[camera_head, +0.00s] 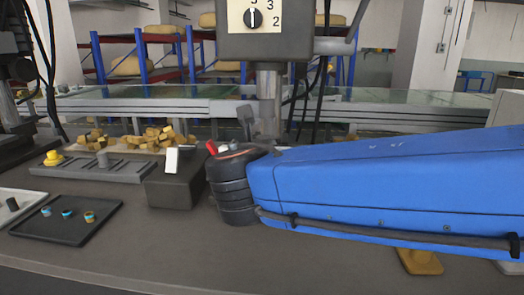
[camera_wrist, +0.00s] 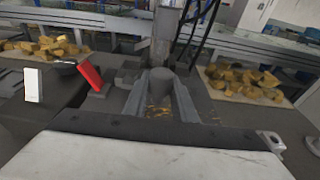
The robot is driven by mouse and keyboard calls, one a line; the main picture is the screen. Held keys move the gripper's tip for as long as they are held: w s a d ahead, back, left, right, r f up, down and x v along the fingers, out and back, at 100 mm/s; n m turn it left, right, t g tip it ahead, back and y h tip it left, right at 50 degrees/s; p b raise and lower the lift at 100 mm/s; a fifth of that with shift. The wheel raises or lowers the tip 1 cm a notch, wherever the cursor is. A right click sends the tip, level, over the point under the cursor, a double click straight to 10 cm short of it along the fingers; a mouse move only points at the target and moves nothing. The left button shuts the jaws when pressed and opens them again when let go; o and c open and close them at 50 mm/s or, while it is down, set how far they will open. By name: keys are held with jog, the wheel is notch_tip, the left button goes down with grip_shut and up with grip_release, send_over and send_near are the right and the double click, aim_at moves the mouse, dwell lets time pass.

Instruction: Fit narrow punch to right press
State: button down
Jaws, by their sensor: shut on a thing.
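In the wrist view, my gripper (camera_wrist: 161,100) has its two grey fingers closed around a dark grey, round piece, apparently the narrow punch (camera_wrist: 160,82). The piece sits near the fingertips, and its lower part is hard to make out. The press ram (camera_wrist: 166,28) stands just beyond and above it; I cannot tell whether they touch. In the head view, the press head with a numbered dial (camera_head: 264,32) is at top centre and its ram (camera_head: 268,88) comes down behind my blue arm. My arm hides most of the gripper and the punch there.
A black box with a white plate (camera_head: 178,182) stands left of my wrist, near a red lever (camera_wrist: 90,76). A dark tray (camera_head: 62,236) with small banded pieces and a slotted grey block (camera_head: 128,172) lie further left. Brass pieces (camera_wrist: 245,82) lie right of the press.

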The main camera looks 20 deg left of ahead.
jog(key=shift+w+r+x, duration=0.1)
jog(key=shift+r+x, duration=0.25)
jog(key=shift+x, duration=1.45)
jog(key=shift+w+r+x, duration=0.1)
jog(key=shift+r+x, duration=0.3)
jog(key=shift+x, duration=1.45)
jog(key=shift+r+x, duration=0.35)
jog(key=shift+x, duration=1.45)
jog(key=shift+r, duration=0.55)
jog(key=c, duration=0.8)
grip_release()
jog(key=shift+s, duration=0.15)
jog(key=v, duration=0.8)
jog(key=shift+s+r, duration=0.15)
jog(key=shift+s, duration=0.2)
jog(key=shift+s+d, duration=0.1)
